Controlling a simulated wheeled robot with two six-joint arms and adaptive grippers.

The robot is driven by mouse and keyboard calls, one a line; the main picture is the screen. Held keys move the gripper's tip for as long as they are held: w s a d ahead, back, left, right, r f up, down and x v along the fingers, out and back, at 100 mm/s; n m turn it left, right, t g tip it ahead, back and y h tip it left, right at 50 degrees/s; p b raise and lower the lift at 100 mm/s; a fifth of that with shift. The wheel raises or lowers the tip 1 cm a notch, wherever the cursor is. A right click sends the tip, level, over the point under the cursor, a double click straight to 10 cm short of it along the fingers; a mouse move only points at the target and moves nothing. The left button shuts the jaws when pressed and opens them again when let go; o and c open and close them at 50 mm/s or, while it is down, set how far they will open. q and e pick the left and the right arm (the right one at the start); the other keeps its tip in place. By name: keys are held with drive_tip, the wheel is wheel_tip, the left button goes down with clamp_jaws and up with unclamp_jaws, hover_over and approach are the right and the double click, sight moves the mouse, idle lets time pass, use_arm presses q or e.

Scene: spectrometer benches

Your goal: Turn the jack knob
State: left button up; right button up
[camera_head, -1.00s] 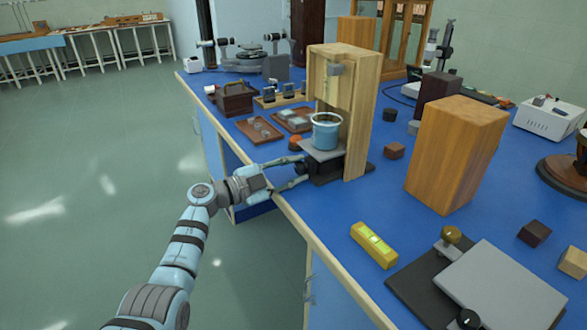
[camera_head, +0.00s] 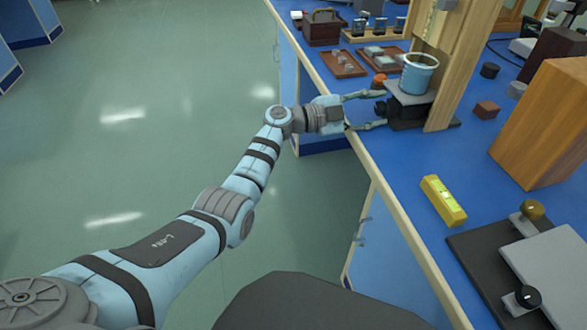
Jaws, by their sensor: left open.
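A small black jack (camera_head: 410,113) with a grey top plate stands near the bench's front edge, at the foot of a wooden stand. A blue cup (camera_head: 418,75) sits upright on its plate. The dark jack knob (camera_head: 380,107) sticks out from the jack's left side. My left gripper (camera_head: 383,109) is open, with one finger above the knob and one below it in the picture. The knob shows between the fingertips; I cannot tell whether either finger touches it. My right gripper is not in view.
The wooden stand (camera_head: 457,75) rises just behind the jack. An orange-red piece (camera_head: 379,80) lies near my upper finger. A yellow level (camera_head: 443,201) and a black-based device (camera_head: 480,265) lie nearer on the blue bench. A large wooden block (camera_head: 545,125) stands right.

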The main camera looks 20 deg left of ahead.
sight(377, 108)
use_arm(q)
drive_tip(key=n+b, duration=0.2)
drive_tip(key=f+n+b, duration=0.1)
drive_tip(key=n+b, duration=0.3)
drive_tip(key=shift+f, duration=0.3)
drive_tip(key=a, duration=0.1)
drive_tip(key=s+a+r+p, duration=0.1)
drive_tip(key=s+a+n+p, duration=0.1)
drive_tip(key=shift+r, duration=0.3)
drive_tip(key=p+v, duration=0.4)
drive_tip(key=v, duration=0.6)
drive_tip(key=s+a+f+n+t+y, duration=0.1)
drive_tip(key=a+f+n+y, duration=0.3)
drive_tip(key=f, duration=0.6)
drive_tip(key=s+a+f+n+t+y+p, duration=0.1)
drive_tip(key=s+a+f+n+t+y, duration=0.1)
drive_tip(key=f, duration=0.7)
drive_tip(key=s+a+f+n+t+y, duration=0.1)
drive_tip(key=s+a+f+n+y, duration=0.2)
drive_tip(key=f, duration=0.7)
drive_tip(key=a+n+y, duration=0.2)
drive_tip(key=y, duration=0.1)
drive_tip(key=shift+s+a+f+n+p, duration=0.3)
drive_tip(key=shift+s+a+f+p, duration=0.05)
drive_tip(key=shift+s+f, duration=0.05)
drive_tip(key=shift+r+t, duration=0.1)
drive_tip(key=shift+t, duration=0.2)
